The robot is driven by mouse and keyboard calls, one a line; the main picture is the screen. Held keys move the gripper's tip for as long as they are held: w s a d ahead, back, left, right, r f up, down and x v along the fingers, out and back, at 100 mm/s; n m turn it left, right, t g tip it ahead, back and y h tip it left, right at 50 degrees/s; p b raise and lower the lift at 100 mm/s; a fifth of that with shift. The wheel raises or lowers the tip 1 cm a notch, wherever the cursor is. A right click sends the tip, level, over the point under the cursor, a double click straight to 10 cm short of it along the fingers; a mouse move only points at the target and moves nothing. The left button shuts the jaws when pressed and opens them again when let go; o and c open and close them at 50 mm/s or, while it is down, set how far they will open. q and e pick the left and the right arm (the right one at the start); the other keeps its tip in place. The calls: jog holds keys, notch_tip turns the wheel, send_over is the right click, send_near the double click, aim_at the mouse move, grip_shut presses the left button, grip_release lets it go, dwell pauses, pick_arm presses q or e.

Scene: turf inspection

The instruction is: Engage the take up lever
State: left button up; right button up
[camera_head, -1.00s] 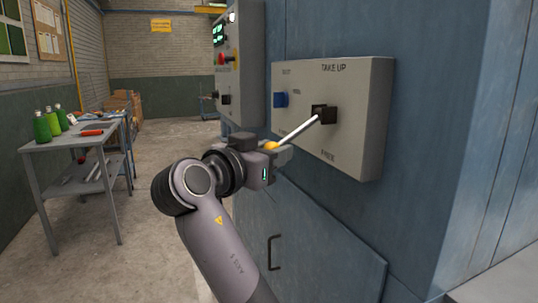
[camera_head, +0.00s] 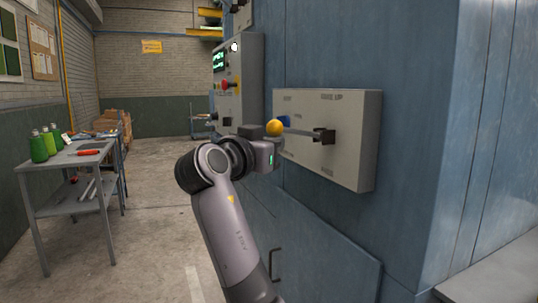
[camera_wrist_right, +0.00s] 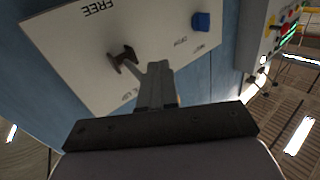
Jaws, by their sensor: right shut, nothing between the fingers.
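The take-up lever has a yellow ball knob (camera_head: 275,128), a grey shaft and a dark pivot block (camera_head: 324,136) on a pale control box (camera_head: 350,165). The shaft points left from the pivot, close to level, with the knob end slightly higher. "TAKE UP" is printed at the box's top right and "FREE" near its bottom. My right gripper (camera_head: 274,153) is just under the knob, shut with nothing between its fingers; touching cannot be told. In the right wrist view its shut fingers (camera_wrist_right: 157,88) point at the box beside the pivot block (camera_wrist_right: 122,58); the knob is not visible. My left gripper is out of view.
A blue switch (camera_head: 284,121) sits on the box behind the knob; it also shows in the right wrist view (camera_wrist_right: 201,21). A taller control panel (camera_head: 240,80) stands beyond on the blue cabinet. A grey work table (camera_head: 75,160) with green bottles stands left; the floor between is clear.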

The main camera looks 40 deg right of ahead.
jog(key=o, duration=0.5)
jog(key=shift+s+a+r, duration=0.1)
jog(key=shift+s+a, duration=0.05)
jog(key=o, duration=0.5)
jog(key=shift+c, duration=0.2)
jog(key=b+v, duration=0.1)
jog(key=v, duration=0.5)
jog(key=shift+a+b, duration=0.35)
jog(key=shift+b, duration=0.05)
